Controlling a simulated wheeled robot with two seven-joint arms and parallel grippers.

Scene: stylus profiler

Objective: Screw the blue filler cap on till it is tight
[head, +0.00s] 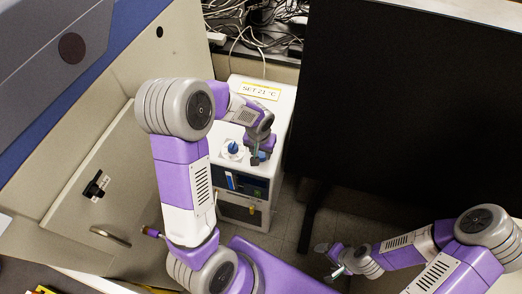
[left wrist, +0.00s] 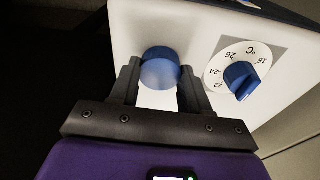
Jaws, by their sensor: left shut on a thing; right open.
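The blue filler cap (left wrist: 160,66) is round and sits at the white top of the chiller unit, between the fingers of my left gripper (left wrist: 160,80) in the left wrist view. The left gripper is shut on the cap, one finger at each side. In the head view my left gripper (head: 257,160) is at the right side of the unit's top (head: 262,110), and its wrist mostly hides the cap. The thread under the cap is hidden, so I cannot tell how tight it is. My right gripper (head: 332,262) is open and empty, low over the floor.
A blue dial knob (left wrist: 240,80) on a white temperature scale stands beside the cap; it also shows in the head view (head: 232,147). A yellow-edged label (head: 260,90) reads "SET 21 °C". A large black panel (head: 420,110) stands at right. Cables (head: 255,30) lie behind.

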